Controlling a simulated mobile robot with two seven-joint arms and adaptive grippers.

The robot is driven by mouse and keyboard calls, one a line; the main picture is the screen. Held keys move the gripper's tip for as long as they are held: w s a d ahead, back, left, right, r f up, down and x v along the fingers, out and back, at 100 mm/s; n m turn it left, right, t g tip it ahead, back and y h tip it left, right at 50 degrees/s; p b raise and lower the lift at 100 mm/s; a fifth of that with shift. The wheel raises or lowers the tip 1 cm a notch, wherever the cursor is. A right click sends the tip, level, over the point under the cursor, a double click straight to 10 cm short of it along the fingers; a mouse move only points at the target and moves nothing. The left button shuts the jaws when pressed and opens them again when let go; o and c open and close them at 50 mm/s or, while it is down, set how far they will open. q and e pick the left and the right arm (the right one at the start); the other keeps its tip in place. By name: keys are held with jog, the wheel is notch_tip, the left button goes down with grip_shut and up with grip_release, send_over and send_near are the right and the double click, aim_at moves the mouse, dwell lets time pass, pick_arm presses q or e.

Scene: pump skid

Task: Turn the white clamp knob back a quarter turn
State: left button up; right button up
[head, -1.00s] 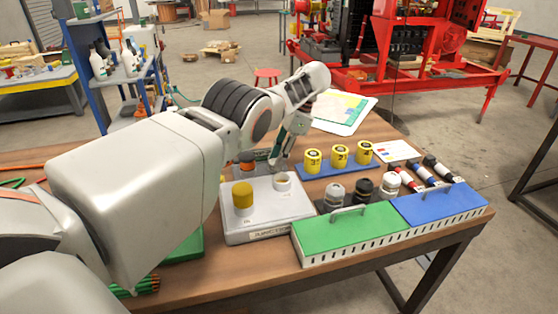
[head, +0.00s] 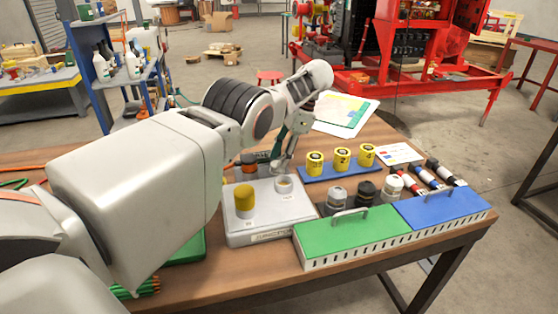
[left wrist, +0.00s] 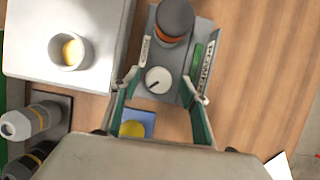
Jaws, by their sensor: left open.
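The white clamp knob (left wrist: 158,80) is round with a short dark mark toward its lower left. It sits on a grey fixture (left wrist: 172,62), below a dark cylinder with an orange band (left wrist: 174,20) in the left wrist view. My left gripper (left wrist: 163,82) is open, one finger on each side of the knob; I cannot tell whether either finger touches it. In the head view, my left gripper (head: 282,160) is over the far side of the table beside the dark cylinder (head: 248,162), and the knob is hidden. My right gripper is not in view.
Yellow numbered cylinders (head: 342,157) stand on a blue base to the right. Green (head: 345,236) and blue (head: 445,207) boxes line the front edge.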

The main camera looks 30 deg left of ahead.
pick_arm(q)
notch_tip(320, 180, up, 9)
dwell(0.3)
jog(key=shift+f, duration=0.1)
dwell(0.4)
